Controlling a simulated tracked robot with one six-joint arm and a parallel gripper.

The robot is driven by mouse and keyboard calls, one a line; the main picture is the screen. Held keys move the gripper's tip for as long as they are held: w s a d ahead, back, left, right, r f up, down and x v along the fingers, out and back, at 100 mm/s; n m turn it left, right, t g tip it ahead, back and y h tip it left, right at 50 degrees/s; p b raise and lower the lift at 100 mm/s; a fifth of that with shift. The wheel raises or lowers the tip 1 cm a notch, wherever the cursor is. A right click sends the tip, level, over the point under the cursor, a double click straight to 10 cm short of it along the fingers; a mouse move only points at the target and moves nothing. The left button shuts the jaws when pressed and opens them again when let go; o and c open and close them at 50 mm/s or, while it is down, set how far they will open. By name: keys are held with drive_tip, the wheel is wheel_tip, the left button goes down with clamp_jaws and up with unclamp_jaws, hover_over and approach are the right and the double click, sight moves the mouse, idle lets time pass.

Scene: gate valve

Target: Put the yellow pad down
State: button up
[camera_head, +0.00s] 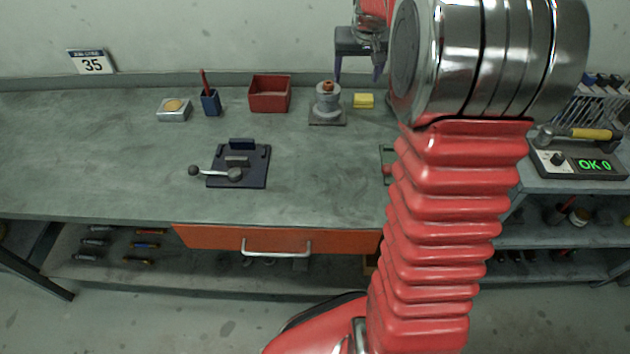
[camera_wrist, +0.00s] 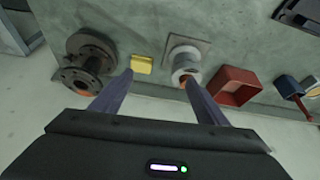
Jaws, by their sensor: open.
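The yellow pad (camera_head: 363,101) lies flat on the grey bench top, near its back edge, just right of a grey valve body. It also shows in the wrist view (camera_wrist: 142,64), close to the tip of the left finger. My gripper (camera_head: 358,78) is open and empty, its two fingers pointing down over the back of the bench. In the wrist view my gripper (camera_wrist: 158,79) has its fingers spread wide, with nothing between them. The pad appears apart from both fingers.
The grey valve body (camera_head: 327,104) stands on a square plate beside the pad. A red bin (camera_head: 270,94) is further left. A dark flanged part (camera_wrist: 88,62) stands on the pad's other side. A lever fixture (camera_head: 238,166) sits nearer the front. Open bench lies between.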

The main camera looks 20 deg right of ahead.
drive_tip(key=s+a+r+n, duration=0.1)
drive_tip(key=s+a+r, duration=0.2)
drive_tip(key=s+a, duration=0.45)
drive_tip(key=s+a+r+n, duration=0.1)
drive_tip(key=s+a+r, duration=0.2)
drive_tip(key=s+a, duration=0.4)
drive_tip(key=s+a+f+n+y, duration=0.1)
drive_tip(key=s+a+f, duration=0.1)
drive_tip(key=s+a, duration=0.3)
drive_tip(key=s+a+f+n+t, duration=0.1)
drive_tip(key=s+a, duration=0.4)
drive_tip(key=s, duration=0.5)
drive_tip(key=shift+s+a+f+y, duration=0.3)
drive_tip(key=shift+a+f+y, duration=0.1)
drive_tip(key=shift+f, duration=0.25)
